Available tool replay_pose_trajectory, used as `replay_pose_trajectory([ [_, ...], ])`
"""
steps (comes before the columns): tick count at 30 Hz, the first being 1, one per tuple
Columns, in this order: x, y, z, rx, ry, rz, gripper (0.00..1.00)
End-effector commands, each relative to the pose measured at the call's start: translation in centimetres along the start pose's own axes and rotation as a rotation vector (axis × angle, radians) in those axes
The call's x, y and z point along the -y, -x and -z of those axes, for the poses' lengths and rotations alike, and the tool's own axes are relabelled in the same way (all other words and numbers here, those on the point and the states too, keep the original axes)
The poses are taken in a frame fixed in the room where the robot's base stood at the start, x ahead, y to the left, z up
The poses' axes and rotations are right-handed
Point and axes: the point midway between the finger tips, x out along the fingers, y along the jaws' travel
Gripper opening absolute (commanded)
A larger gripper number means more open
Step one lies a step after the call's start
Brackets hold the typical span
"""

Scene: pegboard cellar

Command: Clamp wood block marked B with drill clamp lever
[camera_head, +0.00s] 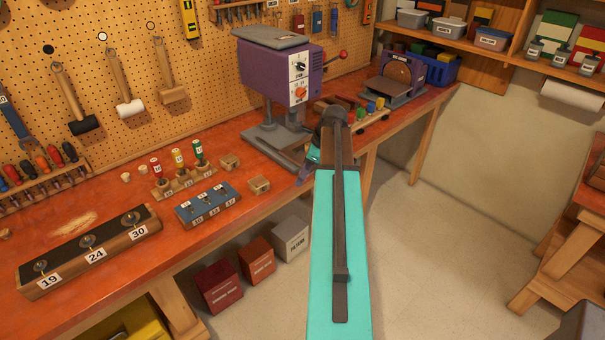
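The purple drill press (280,72) stands on the workbench against the pegboard, with a lever with a red knob (342,54) on its right side. Its grey base (272,136) is partly covered by my arm, and I cannot make out the clamp lever. Two small wood blocks lie left of my arm: one near the bench's front edge (259,185) and one farther back (229,163). No letter B is readable on either. My gripper (304,173) seems to be at the bench's front edge by the drill press, mostly hidden behind my arm; its fingers cannot be made out.
A blue rack (207,205), small screwdrivers in a wooden stand (184,184) and a long board marked 19, 24, 30 (62,270) occupy the bench's left. A disc sander (400,78) stands at right. Boxes (218,285) sit below the bench.

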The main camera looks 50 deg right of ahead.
Motion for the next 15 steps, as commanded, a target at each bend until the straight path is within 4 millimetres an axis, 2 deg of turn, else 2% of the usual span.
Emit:
replay_pose_trajectory([
  [9, 0.02, -0.12, 0.03, 0.000, 0.000, 0.001, 0.36],
  [11, 0.02, -0.12, 0.04, 0.000, 0.000, 0.001, 0.27],
  [15, 0.02, -0.11, 0.05, 0.000, -0.001, 0.000, 0.04],
])
